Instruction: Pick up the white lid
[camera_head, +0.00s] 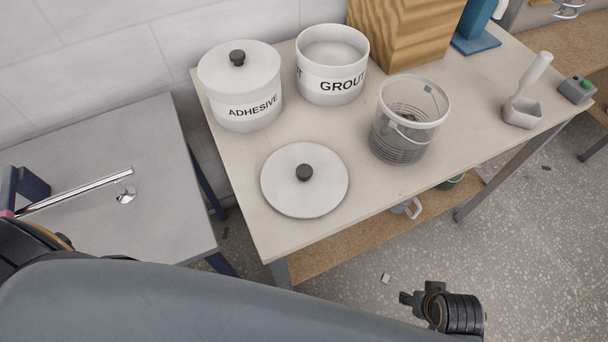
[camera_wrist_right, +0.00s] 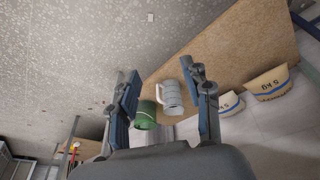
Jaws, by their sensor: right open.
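The loose white lid (camera_head: 326,189) is round with a black knob. It lies flat on the pale workbench (camera_head: 233,166), near its front edge. A similar lid with a black knob sits on the white ADHESIVE pot (camera_head: 240,95) behind it. The white GROUT pot (camera_head: 330,88) beside that is uncovered. My right gripper (camera_head: 406,298) is beyond the bench's front edge, to the right of and below the loose lid in the picture, apart from it. In the right wrist view this gripper (camera_wrist_right: 160,88) is open and empty, with no lid visible. My left gripper is not in view.
A clear bucket (camera_head: 398,140) stands right of the lid. A wooden block (camera_head: 400,40), blue stand (camera_head: 476,42) and white scoop (camera_head: 523,110) are farther along. A lower shelf (camera_wrist_right: 230,50) holds a grey mug (camera_wrist_right: 170,97) and green container (camera_wrist_right: 145,117). A grey table (camera_head: 120,200) stands left.

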